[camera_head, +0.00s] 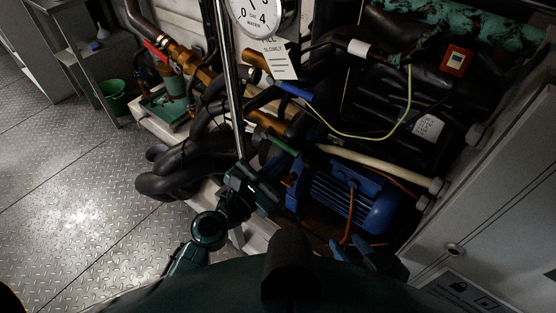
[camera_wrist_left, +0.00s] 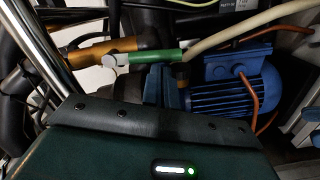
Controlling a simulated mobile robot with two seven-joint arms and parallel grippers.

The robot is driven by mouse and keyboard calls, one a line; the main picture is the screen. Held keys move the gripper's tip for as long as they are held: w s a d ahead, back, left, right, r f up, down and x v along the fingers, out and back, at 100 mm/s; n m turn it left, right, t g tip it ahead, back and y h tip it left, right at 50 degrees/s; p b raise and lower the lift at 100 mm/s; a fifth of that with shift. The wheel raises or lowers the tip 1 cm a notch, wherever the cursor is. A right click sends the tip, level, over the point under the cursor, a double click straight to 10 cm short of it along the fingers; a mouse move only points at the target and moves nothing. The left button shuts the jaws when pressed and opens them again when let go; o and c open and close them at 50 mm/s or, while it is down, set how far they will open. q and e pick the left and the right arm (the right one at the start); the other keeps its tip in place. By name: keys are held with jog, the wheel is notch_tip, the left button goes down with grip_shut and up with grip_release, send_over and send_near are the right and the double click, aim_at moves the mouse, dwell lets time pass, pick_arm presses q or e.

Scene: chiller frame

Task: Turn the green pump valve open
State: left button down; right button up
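The green pump valve handle (camera_head: 283,143) sits on the brass pipe above the blue motor. In the left wrist view the green handle (camera_wrist_left: 156,57) lies nearly level, pointing right from a pale valve body (camera_wrist_left: 121,60). My left gripper (camera_head: 290,172) is just below the handle in the head view. In the left wrist view, blue finger-like parts of it (camera_wrist_left: 165,88) show below the handle's right part; I cannot tell whether they touch it or how wide they are apart. My right gripper (camera_head: 353,247) is low at the right, below the motor, with its blue fingers apart and empty.
The blue motor (camera_head: 345,195) stands right of my left gripper. A shiny vertical pole (camera_head: 231,90) rises left of the valve. A blue handle (camera_head: 295,91) and a cream pipe (camera_head: 380,167) are close by.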

pick_arm(q)
jog(key=shift+d+r, duration=0.15)
jog(key=shift+r, duration=0.15)
jog(key=shift+s, duration=0.1)
dwell(0.3)
